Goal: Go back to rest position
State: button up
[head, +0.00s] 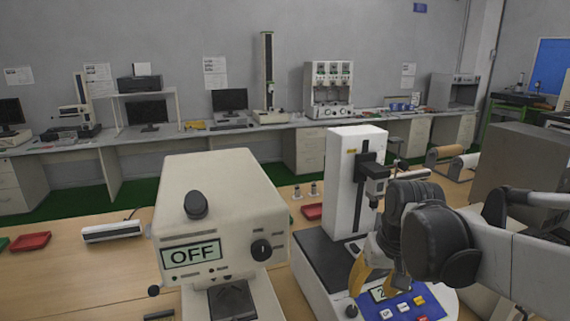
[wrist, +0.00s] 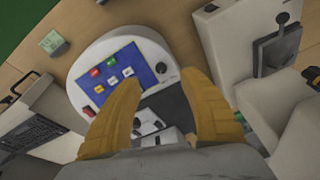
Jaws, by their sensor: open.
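My gripper (head: 375,277) is at the right in the head view, above the front of a white test stand (head: 357,180) with a dark base. Its yellow fingers (wrist: 157,95) are apart in the wrist view, with nothing between them. Past the fingertips is a blue keypad panel (wrist: 117,77) with coloured buttons. The same panel (head: 397,307) shows at the bottom of the head view, partly hidden by my gripper. I cannot tell whether a finger touches the stand.
A beige machine (head: 215,205) with a display reading OFF stands left of the test stand. A grey box (head: 520,170) is at the far right. A red tray (head: 30,241) lies on the wooden table at left. A long bench (head: 190,133) with instruments runs along the back wall.

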jog(key=s+f+t, duration=0.1)
jog(key=s+t, duration=0.3)
jog(key=s, duration=0.8)
jog(key=shift+s+a+h+b, duration=0.25)
jog(key=shift+h+b, duration=0.05)
jog(key=shift+d+f, duration=0.1)
